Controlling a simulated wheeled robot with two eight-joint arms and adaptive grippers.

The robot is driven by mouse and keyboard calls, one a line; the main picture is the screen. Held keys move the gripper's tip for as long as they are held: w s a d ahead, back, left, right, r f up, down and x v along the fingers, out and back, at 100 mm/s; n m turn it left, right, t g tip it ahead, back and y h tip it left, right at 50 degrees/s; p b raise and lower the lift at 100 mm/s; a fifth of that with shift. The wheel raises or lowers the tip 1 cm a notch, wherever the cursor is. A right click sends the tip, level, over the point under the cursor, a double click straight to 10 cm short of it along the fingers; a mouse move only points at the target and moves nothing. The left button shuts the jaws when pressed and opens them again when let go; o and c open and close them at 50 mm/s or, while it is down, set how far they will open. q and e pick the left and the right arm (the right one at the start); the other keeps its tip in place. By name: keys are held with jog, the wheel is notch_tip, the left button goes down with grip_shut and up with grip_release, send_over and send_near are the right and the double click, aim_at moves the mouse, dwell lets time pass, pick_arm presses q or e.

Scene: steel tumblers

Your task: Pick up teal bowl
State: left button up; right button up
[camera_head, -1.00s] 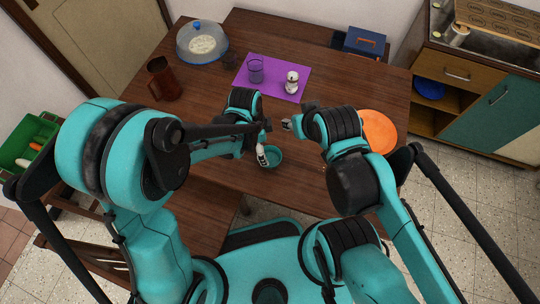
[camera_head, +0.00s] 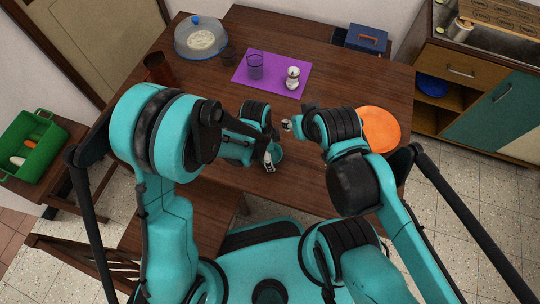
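The teal bowl (camera_head: 279,153) is on the brown table near its front edge, in the middle of the head view. Much of it is hidden behind my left gripper. My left gripper (camera_head: 269,163) points down at the bowl's left and near side, at its rim. Whether the fingers touch or grip the rim is too small to tell. My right gripper (camera_head: 287,124) is above the table, behind and a little right of the bowl, apart from it. Its fingers are too small to judge.
An orange plate (camera_head: 381,129) lies right of my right arm. A purple mat (camera_head: 246,82) carries a glass (camera_head: 255,67) and a white-and-metal item (camera_head: 292,78). A green crate (camera_head: 40,158) is at far left.

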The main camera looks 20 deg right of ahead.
pick_arm(q)
jog(key=c, duration=0.8)
jog(key=shift+o, duration=0.2)
jog(key=shift+r, duration=0.1)
